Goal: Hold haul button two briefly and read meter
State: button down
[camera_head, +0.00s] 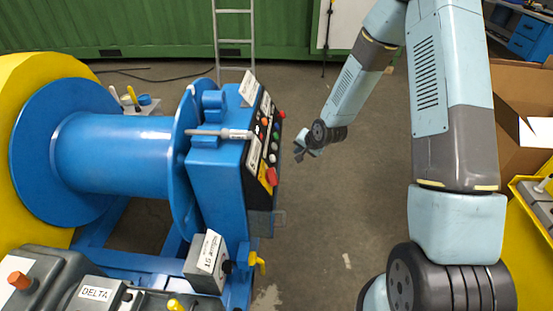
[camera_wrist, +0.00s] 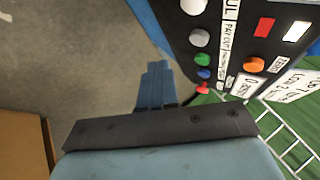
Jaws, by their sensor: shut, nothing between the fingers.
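The black control panel (camera_head: 258,160) stands on the side of the blue winch housing. In the wrist view the panel (camera_wrist: 232,50) carries a column of round buttons beside a label partly reading "UL". Two pale buttons (camera_wrist: 199,38) are at the top, then a green one (camera_wrist: 202,59), a blue one (camera_wrist: 204,73) and a red one (camera_wrist: 202,88). I cannot tell which is haul button two. No meter reading is legible. My gripper (camera_head: 299,152) is shut and empty, to the right of the panel and apart from it. Its fingers (camera_wrist: 158,68) show left of the buttons.
An orange knob (camera_wrist: 253,65), a red light (camera_wrist: 264,26) and a white light (camera_wrist: 296,31) sit on the panel. The blue drum (camera_head: 115,155) is left of it. Cardboard (camera_head: 520,90) lies far right. Floor near my gripper is clear.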

aim_at(273, 159)
jog(key=a+f, duration=0.3)
jog(key=a, duration=0.2)
jog(key=shift+a, duration=0.3)
jog(key=shift+w+a, duration=0.1)
jog(key=shift+a, duration=0.05)
dwell(1.9)
jog(key=shift+a, duration=0.2)
